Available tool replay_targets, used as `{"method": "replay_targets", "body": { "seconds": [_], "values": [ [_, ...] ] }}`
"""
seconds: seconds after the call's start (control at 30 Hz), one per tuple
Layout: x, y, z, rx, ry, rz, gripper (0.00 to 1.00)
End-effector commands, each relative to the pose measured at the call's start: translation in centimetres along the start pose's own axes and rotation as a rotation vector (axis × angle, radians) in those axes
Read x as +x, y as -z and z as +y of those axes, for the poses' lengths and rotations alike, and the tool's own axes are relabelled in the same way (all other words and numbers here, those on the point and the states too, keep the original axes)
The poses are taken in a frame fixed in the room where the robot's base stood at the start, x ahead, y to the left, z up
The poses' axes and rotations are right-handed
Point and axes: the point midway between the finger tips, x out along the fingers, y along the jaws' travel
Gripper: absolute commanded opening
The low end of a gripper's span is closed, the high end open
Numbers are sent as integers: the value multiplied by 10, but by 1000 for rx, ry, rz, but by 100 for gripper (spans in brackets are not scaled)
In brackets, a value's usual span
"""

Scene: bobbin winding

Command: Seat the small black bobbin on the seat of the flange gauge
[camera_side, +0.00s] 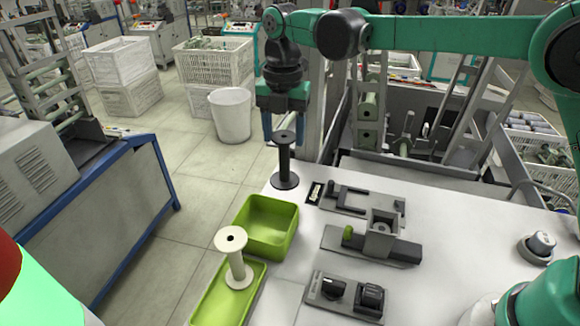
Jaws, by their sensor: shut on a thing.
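The small black bobbin (284,160) is upright, its upper flange between the blue fingertips of my gripper (284,138). My gripper points down and is shut on it. The bobbin's lower flange is close to the far left corner of the white table; I cannot tell whether it touches. To its right are a grey fixture with dark fork-like bars (352,200) and a grey fixture with a square open-topped block and a green knob (382,224). The latter looks like the flange gauge, but I cannot be certain. The block's recess is partly visible and no bobbin stands in it.
A green bin (248,243) and a green tray (206,308) stand at the table's left edge. A cream bobbin (236,262) stands upright on the tray. The right of the white table (460,235) is mostly clear.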

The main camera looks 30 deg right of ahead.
Motion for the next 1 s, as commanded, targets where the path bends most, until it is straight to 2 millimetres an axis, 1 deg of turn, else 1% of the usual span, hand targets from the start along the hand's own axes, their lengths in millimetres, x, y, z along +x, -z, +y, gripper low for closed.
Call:
{"method": "replay_targets", "body": {
  "seconds": [0.07,0.17,0.27,0.3,0.4,0.53,0.6,0.7,0.87,1.0],
  "values": [
    [-3,-6,-11,31,0,0,27],
    [-9,-16,-38,104,0,0,27],
    [-14,-26,-75,206,-1,0,27],
    [-16,-28,-91,247,-1,0,27],
    [-17,-31,-126,345,-2,-1,27],
    [-15,-28,-162,442,-3,-1,27],
    [-14,-26,-174,477,-3,-1,27],
    [-12,-24,-184,505,-3,-1,27],
    [-2,-24,-186,515,-3,-1,27],
    [12,-24,-186,514,-3,-1,27]
  ]
}}
